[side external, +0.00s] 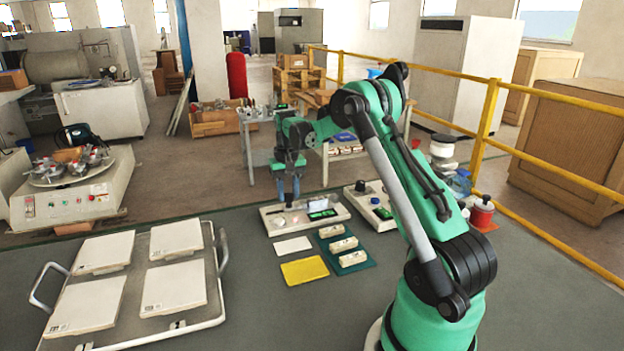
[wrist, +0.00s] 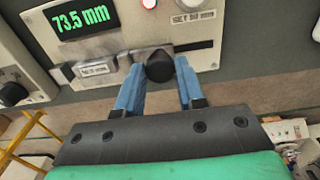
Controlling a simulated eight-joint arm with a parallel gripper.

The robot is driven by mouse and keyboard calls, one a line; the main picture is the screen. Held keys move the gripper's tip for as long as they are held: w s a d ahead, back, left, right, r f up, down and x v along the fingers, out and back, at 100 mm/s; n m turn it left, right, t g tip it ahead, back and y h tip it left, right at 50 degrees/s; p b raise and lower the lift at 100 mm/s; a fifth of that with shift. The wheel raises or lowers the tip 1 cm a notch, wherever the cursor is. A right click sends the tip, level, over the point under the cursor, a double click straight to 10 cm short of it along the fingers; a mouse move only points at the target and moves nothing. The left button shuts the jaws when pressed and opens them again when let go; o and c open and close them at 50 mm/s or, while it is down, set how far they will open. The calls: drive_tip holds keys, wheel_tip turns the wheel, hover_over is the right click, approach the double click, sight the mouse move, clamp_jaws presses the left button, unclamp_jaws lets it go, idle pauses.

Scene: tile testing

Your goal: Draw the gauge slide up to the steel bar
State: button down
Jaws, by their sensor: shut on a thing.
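The gauge (wrist: 100,48) is a pale panel with a green readout (wrist: 80,22) showing 73.5 mm. Its black knob (wrist: 160,68), which looks like the handle of the gauge slide, sits between the blue fingers of my gripper (wrist: 162,82). My gripper is shut on this knob. A metallic strip or slot beside the knob is partly hidden by it. In the side external view my gripper (side external: 288,192) points down at the left part of the gauge tray (side external: 285,230).
A second tray (side external: 385,224) with a black knob stands to the right of the gauge. A rack of pale tiles (side external: 215,308) fills the left.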

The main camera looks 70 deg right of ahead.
drive_tip(key=shift+s+d, duration=0.8)
idle(1.2)
drive_tip(key=c, duration=0.6)
unclamp_jaws()
drive_tip(key=shift+o, duration=0.2)
drive_tip(key=shift+r, duration=0.1)
drive_tip(key=shift+r, duration=2.95)
drive_tip(key=shift+a, duration=0.2)
